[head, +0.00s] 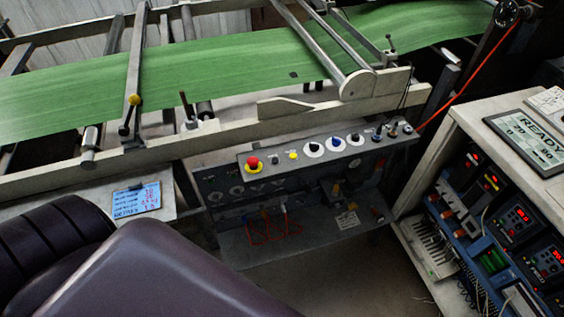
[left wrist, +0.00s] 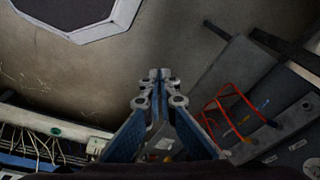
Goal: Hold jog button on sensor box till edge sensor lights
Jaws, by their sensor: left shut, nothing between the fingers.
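A grey control box (head: 262,176) hangs under the rail of the machine in the head view. I cannot tell which is the jog button. A green web (head: 200,75) runs above it. A small dark patch (head: 294,74) lies near the web's edge; no lit edge sensor can be made out. My left gripper (left wrist: 160,78) is shut and empty in the left wrist view, over the floor, apart from any button. My right gripper is not in view.
Red cables (head: 268,228) loop over a shelf below the box; they also show in the left wrist view (left wrist: 222,104). An open cabinet (head: 440,215) with electronics and a READY display (head: 530,140) stands right. A blue-lit label (head: 136,201) lies left.

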